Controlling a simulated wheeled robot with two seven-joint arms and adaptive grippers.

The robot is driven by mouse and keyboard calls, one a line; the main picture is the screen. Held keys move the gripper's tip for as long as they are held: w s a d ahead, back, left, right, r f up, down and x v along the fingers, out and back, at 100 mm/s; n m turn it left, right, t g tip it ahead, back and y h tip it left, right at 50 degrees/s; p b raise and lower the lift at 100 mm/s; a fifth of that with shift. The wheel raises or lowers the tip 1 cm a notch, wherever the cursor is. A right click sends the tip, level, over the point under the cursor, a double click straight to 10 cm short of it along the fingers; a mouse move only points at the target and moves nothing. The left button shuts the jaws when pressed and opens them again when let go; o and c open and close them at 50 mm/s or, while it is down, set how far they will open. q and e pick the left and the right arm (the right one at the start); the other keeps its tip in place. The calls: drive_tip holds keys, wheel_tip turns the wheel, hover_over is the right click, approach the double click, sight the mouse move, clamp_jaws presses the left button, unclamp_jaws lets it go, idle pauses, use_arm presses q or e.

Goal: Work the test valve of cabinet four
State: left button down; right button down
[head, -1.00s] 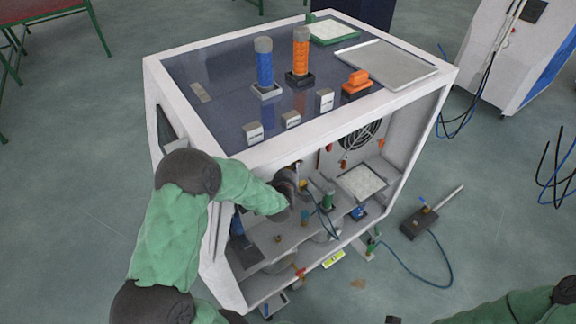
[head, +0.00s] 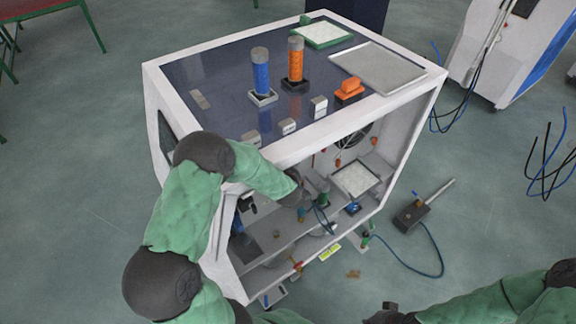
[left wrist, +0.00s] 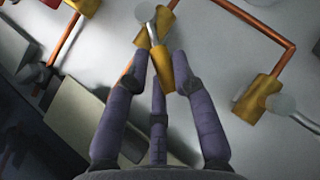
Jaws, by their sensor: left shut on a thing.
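The open-fronted white cabinet (head: 160,110) stands in the middle of the head view. My left arm reaches over its front edge, and my left gripper (left wrist: 161,68) is inside. In the left wrist view its three purple fingers are closed at a brass valve (left wrist: 153,35) with a round grey knob, on copper pipe against a pale panel. The fingertips touch the lower brass part. The head view hides this contact behind my arm. I cannot read which cabinet number this is. My right gripper (head: 390,314) shows only partly at the bottom edge; its fingers are not clear.
A second brass valve (left wrist: 258,98) with a grey knob sits to the right in the wrist view. Blue (head: 261,74) and orange (head: 295,62) cylinders stand on the cabinet top.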

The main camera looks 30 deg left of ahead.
use_arm(q)
drive_tip(key=c, duration=1)
unclamp_jaws()
drive_tip(key=v, duration=1.2)
